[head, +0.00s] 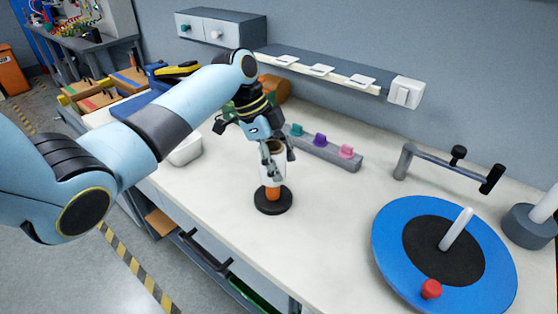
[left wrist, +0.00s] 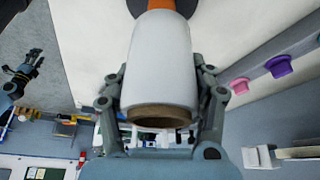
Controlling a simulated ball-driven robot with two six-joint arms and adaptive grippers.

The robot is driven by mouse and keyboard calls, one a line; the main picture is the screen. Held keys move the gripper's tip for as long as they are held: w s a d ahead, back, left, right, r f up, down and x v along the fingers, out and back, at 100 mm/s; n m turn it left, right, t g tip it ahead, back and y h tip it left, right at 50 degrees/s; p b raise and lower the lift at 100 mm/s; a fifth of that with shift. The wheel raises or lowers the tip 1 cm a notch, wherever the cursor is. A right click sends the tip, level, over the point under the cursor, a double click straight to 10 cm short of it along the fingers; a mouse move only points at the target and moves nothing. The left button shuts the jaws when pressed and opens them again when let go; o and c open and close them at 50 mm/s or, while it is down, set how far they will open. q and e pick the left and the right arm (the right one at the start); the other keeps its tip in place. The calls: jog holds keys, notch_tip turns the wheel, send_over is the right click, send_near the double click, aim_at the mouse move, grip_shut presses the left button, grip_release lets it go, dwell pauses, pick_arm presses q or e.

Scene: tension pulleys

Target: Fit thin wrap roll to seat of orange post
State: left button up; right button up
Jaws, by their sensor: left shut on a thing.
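The thin wrap roll (head: 266,172) is white with a brown cardboard core, and it also shows in the left wrist view (left wrist: 160,65). My left gripper (head: 275,168) is shut on its sides near the upper end. The roll stands roughly upright, in line with the orange post (head: 273,194). Orange shows directly below the roll's lower end, above the round black base seat (head: 273,207). In the left wrist view the orange post (left wrist: 162,5) meets the roll's far end; how deep it sits inside is hidden. My right gripper (left wrist: 30,68) shows small at the left of that view.
A grey rail (head: 322,150) with teal, purple and pink pieces lies behind the post. A blue turntable disc (head: 394,240) with a white peg and red knob is at right. A grey crank-like bracket (head: 440,165) stands behind it. The bench is clear between post and disc.

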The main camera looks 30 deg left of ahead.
pick_arm(q)
jog(key=shift+f+b, duration=0.6)
jog(key=shift+f, duration=0.6)
jog(key=shift+f, duration=0.2)
dwell(0.4)
jog(key=shift+f+b, duration=0.75)
jog(key=shift+f, duration=0.45)
jog(key=shift+r, duration=0.1)
jog(key=o, duration=1.4)
jog(key=shift+c, duration=0.2)
